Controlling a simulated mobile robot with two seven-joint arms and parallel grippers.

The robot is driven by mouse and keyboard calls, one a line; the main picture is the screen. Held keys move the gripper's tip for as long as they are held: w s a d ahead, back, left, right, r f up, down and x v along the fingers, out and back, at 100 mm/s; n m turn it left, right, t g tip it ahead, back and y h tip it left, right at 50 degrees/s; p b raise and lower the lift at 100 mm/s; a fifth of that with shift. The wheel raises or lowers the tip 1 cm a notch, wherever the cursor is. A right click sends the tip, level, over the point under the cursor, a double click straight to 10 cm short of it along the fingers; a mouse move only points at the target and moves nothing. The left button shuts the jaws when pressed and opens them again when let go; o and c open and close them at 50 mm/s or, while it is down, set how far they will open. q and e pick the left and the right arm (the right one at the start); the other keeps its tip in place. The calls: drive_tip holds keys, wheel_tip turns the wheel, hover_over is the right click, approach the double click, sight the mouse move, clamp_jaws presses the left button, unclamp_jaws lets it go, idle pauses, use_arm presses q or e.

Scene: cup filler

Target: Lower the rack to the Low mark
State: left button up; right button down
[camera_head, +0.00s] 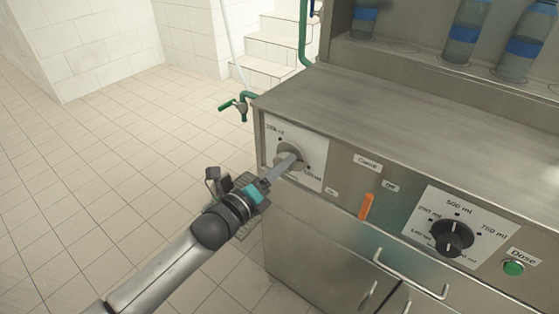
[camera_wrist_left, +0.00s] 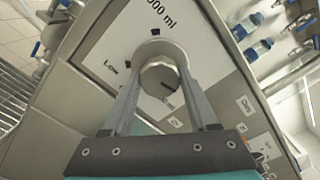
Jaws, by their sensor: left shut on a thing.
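A grey round knob (camera_head: 290,153) sits on a white dial plate (camera_head: 313,150) at the left end of the machine's front. My left gripper (camera_head: 285,163) is shut on this knob, with its fingers on either side of it. In the left wrist view the knob (camera_wrist_left: 160,77) shows between the two fingertips. The Low mark (camera_wrist_left: 117,68) is printed on the plate, left of the knob there. Another label ending in "000 ml" (camera_wrist_left: 158,15) is at the top of that view. Which mark the knob points at is hard to tell. I cannot identify the rack for certain. My right gripper is not in view.
Right of the plate are an orange lever (camera_head: 366,206), a black dose dial (camera_head: 452,238) and a green button (camera_head: 513,268). Blue-banded bottles (camera_head: 465,35) stand on the shelf behind. A door handle (camera_head: 410,275) juts out below. Tiled floor is free at the left.

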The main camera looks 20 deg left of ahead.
use_arm(q)
drive_tip(key=m+p, duration=0.6)
drive_tip(key=m, duration=2.3)
drive_tip(key=shift+n, duration=0.3)
drive_tip(key=shift+a, duration=0.1)
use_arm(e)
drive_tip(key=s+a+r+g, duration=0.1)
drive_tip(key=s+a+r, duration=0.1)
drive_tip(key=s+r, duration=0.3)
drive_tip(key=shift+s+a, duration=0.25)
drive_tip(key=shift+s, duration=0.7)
